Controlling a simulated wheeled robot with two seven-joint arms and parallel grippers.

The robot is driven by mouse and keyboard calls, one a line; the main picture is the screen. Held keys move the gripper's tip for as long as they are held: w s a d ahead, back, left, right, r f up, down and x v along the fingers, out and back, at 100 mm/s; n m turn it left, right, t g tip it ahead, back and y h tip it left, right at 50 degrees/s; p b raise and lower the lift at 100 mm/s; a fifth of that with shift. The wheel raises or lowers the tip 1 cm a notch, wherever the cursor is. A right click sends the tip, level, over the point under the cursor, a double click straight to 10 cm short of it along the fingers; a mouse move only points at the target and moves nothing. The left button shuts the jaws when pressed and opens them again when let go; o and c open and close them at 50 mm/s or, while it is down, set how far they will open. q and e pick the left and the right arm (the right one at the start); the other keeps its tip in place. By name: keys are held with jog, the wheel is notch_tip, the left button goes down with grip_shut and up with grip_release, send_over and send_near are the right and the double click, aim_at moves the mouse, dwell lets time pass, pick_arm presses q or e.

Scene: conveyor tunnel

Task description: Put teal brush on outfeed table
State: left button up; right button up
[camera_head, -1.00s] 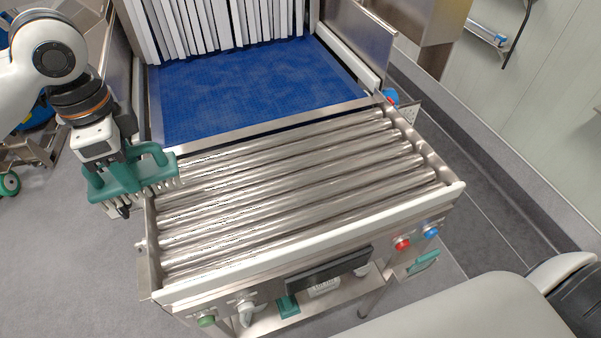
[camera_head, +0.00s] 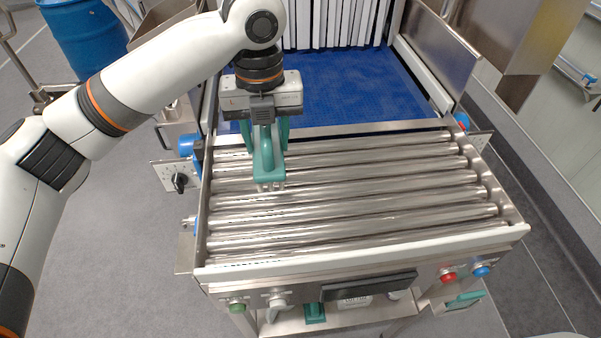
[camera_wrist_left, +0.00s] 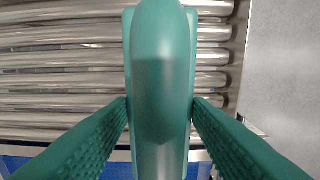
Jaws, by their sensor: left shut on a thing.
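The teal brush (camera_head: 270,179) is in my left gripper (camera_head: 267,140), over the left rear part of the outfeed table's metal rollers (camera_head: 390,205). Its pale bristles point down, and its length runs roughly front to back. I cannot tell whether the bristles touch the rollers. In the left wrist view, the teal brush (camera_wrist_left: 162,60) has its handle between the two ribbed green fingers of my left gripper (camera_wrist_left: 160,108), with rollers beneath. My right gripper is not in view.
A blue conveyor belt (camera_head: 345,85) with white strip curtains (camera_head: 335,22) lies behind the rollers. A pale front rail (camera_head: 365,252) edges the table, above red (camera_head: 448,277) and blue buttons (camera_head: 482,271). The rollers right of the brush are clear. A blue barrel (camera_head: 85,38) stands back left.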

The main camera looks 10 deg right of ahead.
pick_arm(q)
notch_tip(320, 180, down, 9)
jog(key=shift+p, duration=0.85)
jog(key=shift+a+f, duration=0.1)
jog(key=shift+f, duration=0.1)
jog(key=o, duration=1.4)
notch_tip(320, 180, up, 12)
jog(key=b, duration=0.2)
jog(key=shift+b, duration=0.3)
